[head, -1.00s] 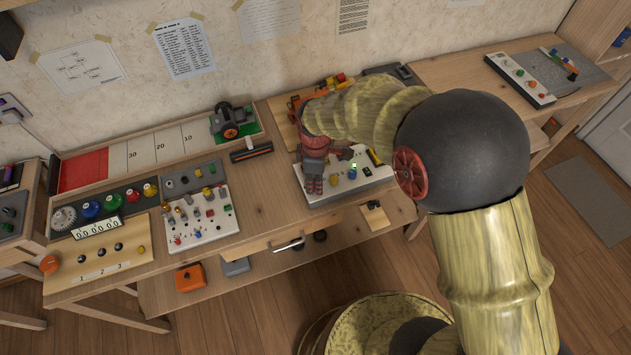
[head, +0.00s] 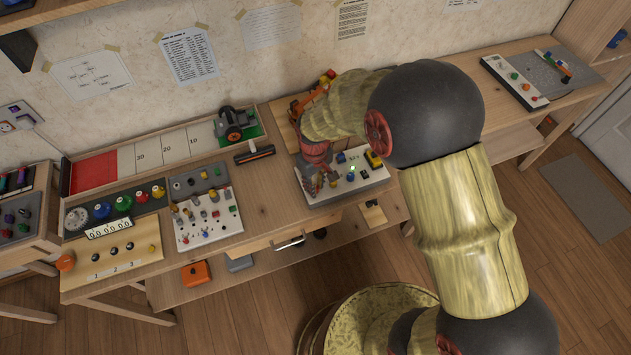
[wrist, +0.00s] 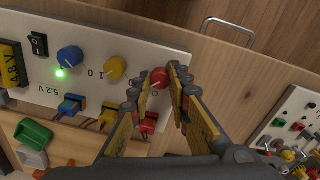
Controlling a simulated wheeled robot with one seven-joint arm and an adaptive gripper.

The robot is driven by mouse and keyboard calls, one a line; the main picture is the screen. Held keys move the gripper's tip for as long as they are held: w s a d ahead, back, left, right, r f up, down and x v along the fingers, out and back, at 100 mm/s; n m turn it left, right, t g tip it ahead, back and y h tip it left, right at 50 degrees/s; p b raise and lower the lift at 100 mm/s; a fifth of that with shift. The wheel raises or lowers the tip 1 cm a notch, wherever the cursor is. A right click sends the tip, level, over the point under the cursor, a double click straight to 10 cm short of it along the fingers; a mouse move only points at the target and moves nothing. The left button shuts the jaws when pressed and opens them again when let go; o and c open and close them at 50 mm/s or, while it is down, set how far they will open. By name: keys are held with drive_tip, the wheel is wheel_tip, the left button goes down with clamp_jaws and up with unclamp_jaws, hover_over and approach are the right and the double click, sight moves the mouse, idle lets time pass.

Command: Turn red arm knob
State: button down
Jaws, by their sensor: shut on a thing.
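The red knob (wrist: 158,78) sits on a white control panel (wrist: 187,40), at the panel's right end in the wrist view. My gripper (wrist: 161,76) has one finger on each side of the knob and is shut on it. A white mark shows on the knob's face. In the head view my gripper (head: 318,180) is at the left part of the same panel (head: 345,185), and it hides the knob there.
A yellow knob (wrist: 115,68) and a blue knob (wrist: 70,57) stand on the panel beside the red one, with a lit green light (wrist: 60,74). Coloured plugs line its edge. Another panel with switches (head: 207,220) lies left on the bench.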

drive_tip(key=shift+m+p, duration=0.5)
drive_tip(key=shift+m, duration=0.8)
drive_tip(key=c, duration=1.6)
unclamp_jaws()
drive_tip(key=shift+c, duration=0.2)
wheel_tip(320, 180, up, 12)
drive_tip(key=shift+a, duration=0.15)
